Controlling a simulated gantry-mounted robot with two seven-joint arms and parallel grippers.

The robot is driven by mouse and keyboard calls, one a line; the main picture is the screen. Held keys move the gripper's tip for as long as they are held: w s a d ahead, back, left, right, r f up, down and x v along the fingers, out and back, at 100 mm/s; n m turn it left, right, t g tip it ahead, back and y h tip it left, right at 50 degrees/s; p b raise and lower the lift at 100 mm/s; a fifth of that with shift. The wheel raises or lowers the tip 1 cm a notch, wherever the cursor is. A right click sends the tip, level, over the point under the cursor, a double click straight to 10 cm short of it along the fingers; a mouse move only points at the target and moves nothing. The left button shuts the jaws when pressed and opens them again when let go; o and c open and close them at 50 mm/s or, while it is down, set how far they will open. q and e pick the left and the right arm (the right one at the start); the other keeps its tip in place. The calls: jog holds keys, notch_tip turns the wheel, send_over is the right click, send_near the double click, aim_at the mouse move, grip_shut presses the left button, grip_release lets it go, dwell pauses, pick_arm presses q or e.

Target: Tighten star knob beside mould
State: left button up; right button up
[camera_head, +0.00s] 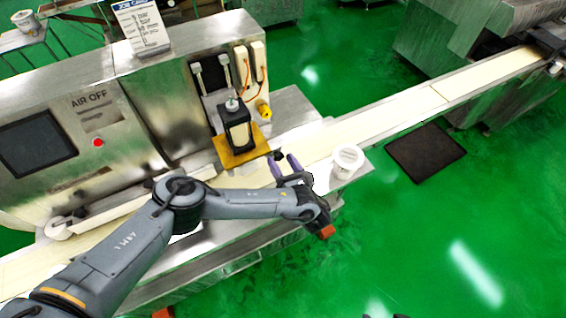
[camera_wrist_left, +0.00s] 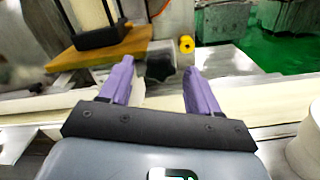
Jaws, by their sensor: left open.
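The black star knob (camera_head: 276,155) sits at the front right of the mould on the machine. In the left wrist view the star knob (camera_wrist_left: 160,67) stands between and beyond my fingertips. The mould (camera_head: 236,132) is a dark block on an orange-brown board (camera_head: 226,158). Its lower part also shows in the left wrist view (camera_wrist_left: 99,37). My left gripper (camera_head: 282,163), with purple fingers, is open and empty, just in front of the knob. No contact with the knob shows. Dark tips at the bottom edge of the head view may be my right gripper, too cropped to judge.
A white tub (camera_head: 346,161) stands right of my left gripper, close to it. A conveyor belt (camera_head: 400,112) runs off to the upper right. A yellow knob (camera_head: 264,110) sits behind the star knob. The panel with a screen (camera_head: 37,145) is at left.

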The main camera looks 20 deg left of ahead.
pick_arm(q)
jog(key=p+v, duration=0.8)
jog(key=v, duration=0.2)
jog(key=shift+s+d+p, duration=0.3)
jog(key=shift+p, duration=0.1)
jog(key=shift+f, duration=0.1)
